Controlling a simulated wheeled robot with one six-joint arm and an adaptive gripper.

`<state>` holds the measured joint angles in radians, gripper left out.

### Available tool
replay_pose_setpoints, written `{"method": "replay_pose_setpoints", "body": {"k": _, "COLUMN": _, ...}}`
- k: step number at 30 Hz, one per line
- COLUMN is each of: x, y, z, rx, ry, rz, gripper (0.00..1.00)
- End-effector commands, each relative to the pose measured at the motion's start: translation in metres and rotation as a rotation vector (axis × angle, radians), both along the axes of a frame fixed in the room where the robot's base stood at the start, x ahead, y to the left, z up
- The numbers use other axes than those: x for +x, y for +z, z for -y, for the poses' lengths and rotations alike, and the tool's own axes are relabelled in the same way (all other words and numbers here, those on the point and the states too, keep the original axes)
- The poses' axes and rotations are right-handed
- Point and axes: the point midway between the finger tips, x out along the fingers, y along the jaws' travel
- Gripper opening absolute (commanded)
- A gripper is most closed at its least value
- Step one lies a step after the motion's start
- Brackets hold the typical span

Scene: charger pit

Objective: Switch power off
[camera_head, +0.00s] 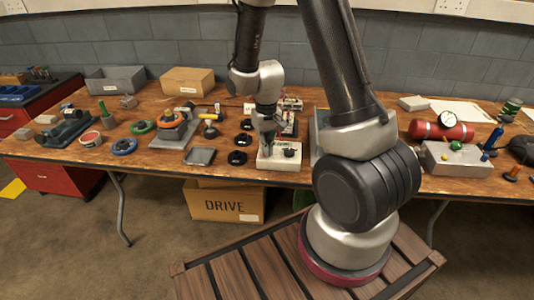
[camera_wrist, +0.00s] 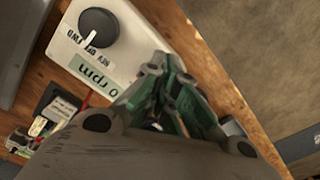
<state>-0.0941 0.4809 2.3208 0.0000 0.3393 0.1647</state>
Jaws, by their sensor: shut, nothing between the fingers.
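A pale control box (camera_head: 277,163) sits at the bench's front edge, near the middle. It carries a black round knob (camera_head: 290,152). In the wrist view the box (camera_wrist: 135,35) fills the upper middle, with the knob (camera_wrist: 98,28) at upper left. The knob's white pointer aims toward small "REV OFF FWD" lettering; I cannot tell exactly which word. A green display (camera_wrist: 92,73) reads "0 rpm". My gripper (camera_head: 268,144) is over the box, left of the knob in the head view. In the wrist view its green fingers (camera_wrist: 165,68) are closed and empty, apart from the knob.
Black rings (camera_head: 237,158) lie left of the box. A grey tray (camera_head: 200,156) is further left. A black labelled device (camera_wrist: 62,104) with a red wire lies beside the box.

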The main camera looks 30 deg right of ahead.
Motion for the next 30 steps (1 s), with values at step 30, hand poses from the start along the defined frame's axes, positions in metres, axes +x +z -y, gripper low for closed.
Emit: {"method": "replay_pose_setpoints", "body": {"k": 30, "x": 0.0, "y": 0.006, "z": 0.0, "rx": 0.0, "ry": 0.0, "rz": 0.002, "gripper": 0.0}}
